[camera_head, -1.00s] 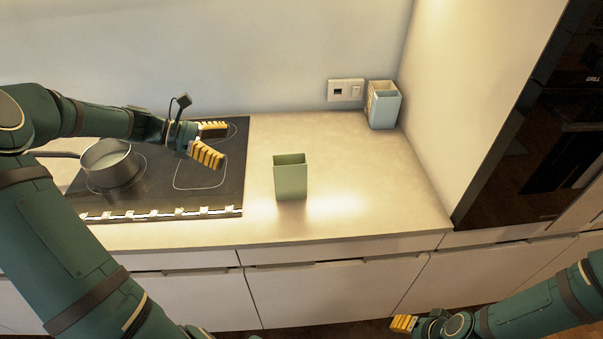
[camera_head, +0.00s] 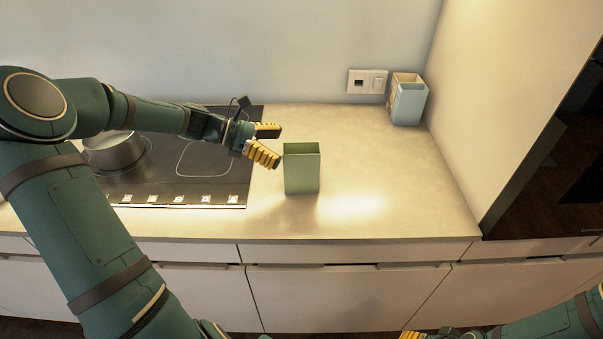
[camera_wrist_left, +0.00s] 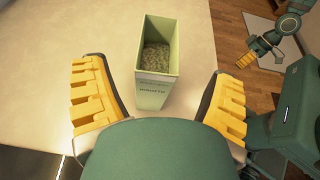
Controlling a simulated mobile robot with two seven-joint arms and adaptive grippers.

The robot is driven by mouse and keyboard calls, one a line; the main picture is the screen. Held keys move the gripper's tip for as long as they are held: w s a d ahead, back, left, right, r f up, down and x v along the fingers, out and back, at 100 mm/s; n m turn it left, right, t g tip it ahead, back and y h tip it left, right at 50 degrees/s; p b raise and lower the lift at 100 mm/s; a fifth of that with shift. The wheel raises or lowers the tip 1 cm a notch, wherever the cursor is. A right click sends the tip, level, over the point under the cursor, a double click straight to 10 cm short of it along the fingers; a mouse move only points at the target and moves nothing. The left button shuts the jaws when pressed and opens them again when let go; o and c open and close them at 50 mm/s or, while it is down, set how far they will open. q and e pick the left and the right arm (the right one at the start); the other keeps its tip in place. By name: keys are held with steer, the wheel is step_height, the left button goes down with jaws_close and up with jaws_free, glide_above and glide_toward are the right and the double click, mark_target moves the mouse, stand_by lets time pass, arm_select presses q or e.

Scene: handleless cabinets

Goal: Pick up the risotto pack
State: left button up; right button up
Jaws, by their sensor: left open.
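The risotto pack (camera_head: 302,172) is a pale green, open-topped box standing upright on the counter, right of the hob. In the left wrist view the pack (camera_wrist_left: 154,88) shows dark lettering on its side and a grainy filling inside. My left gripper (camera_head: 272,143) is open, just left of the pack, with its yellow fingers pointing toward it. In the left wrist view its fingertips (camera_wrist_left: 158,76) lie on either side of the pack, with gaps. My right gripper (camera_head: 411,336) shows only in part at the bottom edge of the head view; its jaws cannot be made out.
A black hob (camera_head: 190,165) with a grey pot (camera_head: 115,152) lies to the left, partly behind my left arm. Two open containers (camera_head: 408,101) stand at the back right corner by the wall socket (camera_head: 367,81). The counter (camera_head: 400,200) right of the pack is clear.

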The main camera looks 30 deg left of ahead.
mark_target(297, 152)
arm_select(q)
steer(key=b+x, duration=0.1)
steer(key=x, duration=0.4)
steer(key=shift+w+a+f+b, duration=0.1)
steer(key=shift+a+f+b, duration=0.05)
steer(key=shift+b, duration=0.2)
steer(key=shift+w+d, duration=0.2)
steer(key=shift+d, duration=0.15)
steer(key=c, duration=1.4)
